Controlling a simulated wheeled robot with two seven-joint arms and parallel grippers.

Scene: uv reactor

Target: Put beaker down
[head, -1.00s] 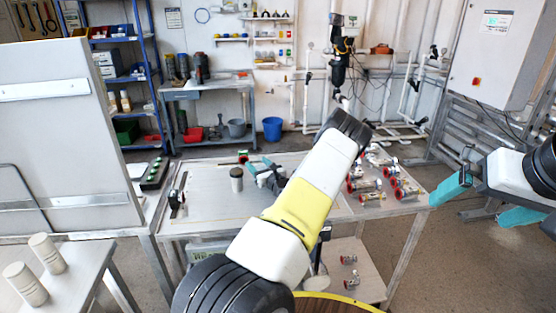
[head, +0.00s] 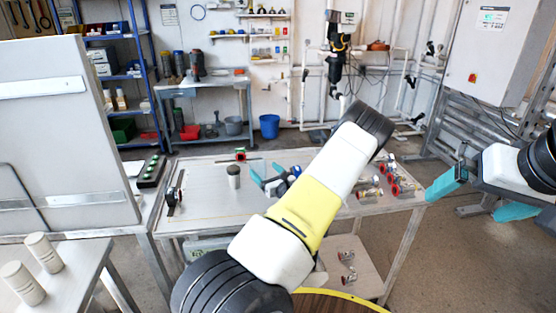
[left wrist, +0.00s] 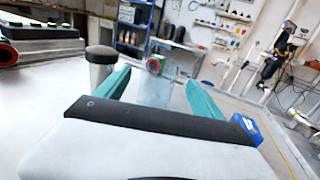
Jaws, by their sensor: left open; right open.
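A clear, faintly bluish beaker (left wrist: 156,90) shows in the left wrist view, on the worktable between the two teal fingers of my left gripper (left wrist: 158,77). The fingers are spread, with visible space around it. In the head view my left gripper (head: 273,172) is low over the middle of the worktable (head: 205,205), and I cannot make out the beaker there. My right gripper (head: 470,195) is open and empty, off the table's right end.
A grey cylinder with a dark top (head: 234,177) stands left of my left gripper; it also shows in the left wrist view (left wrist: 101,67). Red-handled valve fittings (head: 400,185) lie at the table's right. A black fixture (head: 174,199) stands at the left edge. The table's front left is clear.

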